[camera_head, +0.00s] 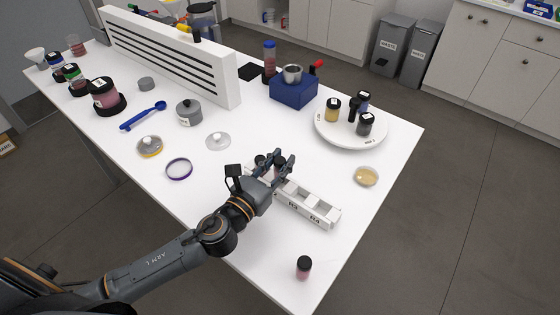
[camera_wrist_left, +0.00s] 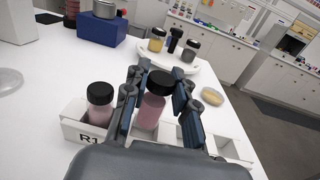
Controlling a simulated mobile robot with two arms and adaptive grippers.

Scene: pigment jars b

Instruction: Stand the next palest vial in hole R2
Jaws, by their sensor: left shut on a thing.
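The white rack (camera_head: 307,204) lies on the table; its R3 and R4 labels show, and both those holes look empty. My left gripper (camera_head: 285,165) is over the rack's other half. In the left wrist view, the gripper (camera_wrist_left: 158,98) is shut on a black-capped vial of dusky pink powder (camera_wrist_left: 152,108). The held vial is upright, at the place beside R1; its base is hidden, so I cannot tell how deep it sits. A paler pink vial (camera_wrist_left: 101,103) stands in R1. Another black-capped pink vial (camera_head: 303,267) stands alone near the table's front corner.
A round white turntable (camera_head: 350,138) with several jars stands behind the rack.

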